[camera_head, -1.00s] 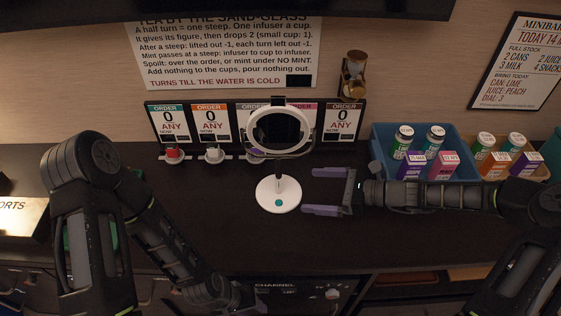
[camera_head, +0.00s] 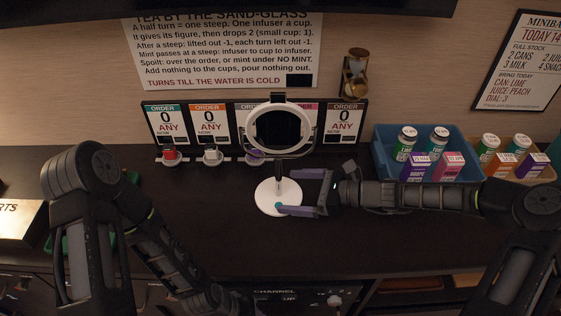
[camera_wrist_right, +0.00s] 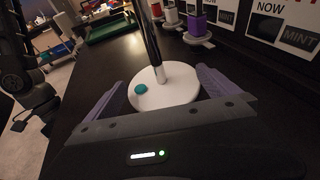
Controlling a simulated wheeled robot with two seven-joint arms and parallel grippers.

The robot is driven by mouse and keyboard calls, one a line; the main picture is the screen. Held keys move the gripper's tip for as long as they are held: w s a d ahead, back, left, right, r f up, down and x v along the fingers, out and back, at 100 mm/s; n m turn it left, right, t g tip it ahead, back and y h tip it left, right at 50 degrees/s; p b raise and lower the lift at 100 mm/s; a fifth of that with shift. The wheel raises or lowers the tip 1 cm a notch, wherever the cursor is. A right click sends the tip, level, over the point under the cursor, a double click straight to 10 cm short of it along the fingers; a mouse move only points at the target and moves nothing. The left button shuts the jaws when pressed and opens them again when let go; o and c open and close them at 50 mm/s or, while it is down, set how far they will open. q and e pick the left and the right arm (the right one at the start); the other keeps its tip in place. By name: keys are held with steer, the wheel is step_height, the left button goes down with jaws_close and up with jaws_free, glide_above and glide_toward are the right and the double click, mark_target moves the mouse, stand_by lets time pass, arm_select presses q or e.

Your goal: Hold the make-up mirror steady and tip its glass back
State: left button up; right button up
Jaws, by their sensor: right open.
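The make-up mirror stands upright on the dark counter, with a round dark glass (camera_head: 279,128) in a pale ring. A thin stem (camera_head: 278,172) joins it to a white disc base (camera_head: 267,197) with a teal dot. My right gripper (camera_head: 283,190) is open, its purple fingers reaching over the base from the right. In the right wrist view, the white base (camera_wrist_right: 172,92) and dark stem (camera_wrist_right: 151,45) show between the open fingers. I cannot tell whether a finger touches the stem. My left arm is at the left; its gripper does not show.
Order cards (camera_head: 208,124) and small cups (camera_head: 213,154) stand behind and left of the mirror. A sand-glass (camera_head: 356,74) is on the wall behind. A blue crate (camera_head: 384,163) with bottles and cartons stands right, behind my right forearm. The front middle counter is clear.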

mark_target(282, 190)
steer(key=shift+b+x, duration=0.4)
steer(key=shift+x, duration=1.3)
